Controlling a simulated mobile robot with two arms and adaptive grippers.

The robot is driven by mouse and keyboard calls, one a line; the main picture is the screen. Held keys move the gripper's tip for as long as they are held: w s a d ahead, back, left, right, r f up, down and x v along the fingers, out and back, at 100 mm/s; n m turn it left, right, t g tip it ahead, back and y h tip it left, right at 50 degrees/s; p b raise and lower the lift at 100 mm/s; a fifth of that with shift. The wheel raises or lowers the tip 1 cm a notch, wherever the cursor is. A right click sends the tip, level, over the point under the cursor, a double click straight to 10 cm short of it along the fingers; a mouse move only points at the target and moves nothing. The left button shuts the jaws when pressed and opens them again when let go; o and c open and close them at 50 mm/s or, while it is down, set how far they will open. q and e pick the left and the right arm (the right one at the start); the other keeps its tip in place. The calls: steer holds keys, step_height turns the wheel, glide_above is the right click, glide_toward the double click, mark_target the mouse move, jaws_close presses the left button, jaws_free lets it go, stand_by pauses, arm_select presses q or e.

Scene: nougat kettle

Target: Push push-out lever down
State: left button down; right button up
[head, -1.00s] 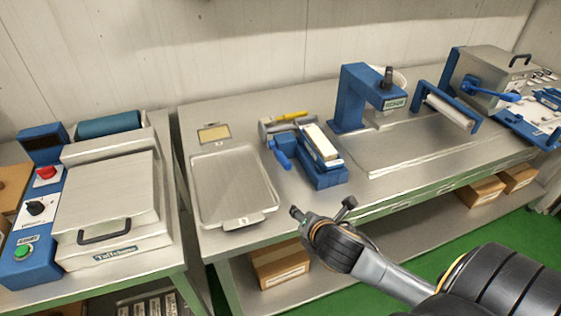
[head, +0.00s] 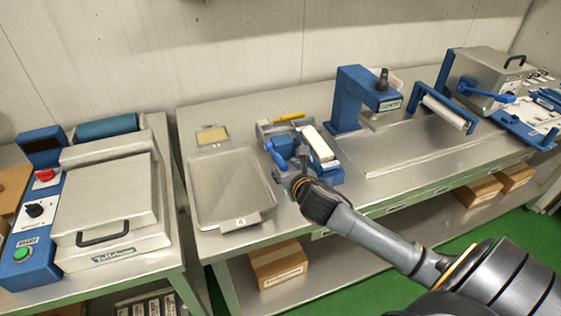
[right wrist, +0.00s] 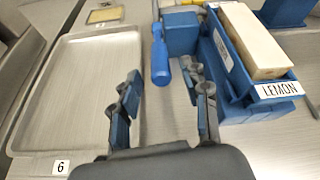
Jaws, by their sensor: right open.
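The push-out lever (head: 275,154) is a blue handle on the left side of a blue mould (head: 324,170) that holds a pale block (head: 320,144). In the right wrist view the lever (right wrist: 159,58) shows upright in the picture, and the mould (right wrist: 272,96) carries a LEMON label. The left gripper is not in view.
A metal tray (head: 202,208) marked 6 lies left of the lever, with a small yellow plate (head: 212,136) behind it. A yellow tool (head: 288,117) lies behind the mould. A blue press (head: 346,98) stands to the right. The table's front edge is close below my arm.

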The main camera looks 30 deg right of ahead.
mark_target(281, 163)
steer(key=shift+x, duration=2.6)
steer(key=shift+a, duration=0.1)
steer(key=shift+c, duration=0.4)
jaws_close()
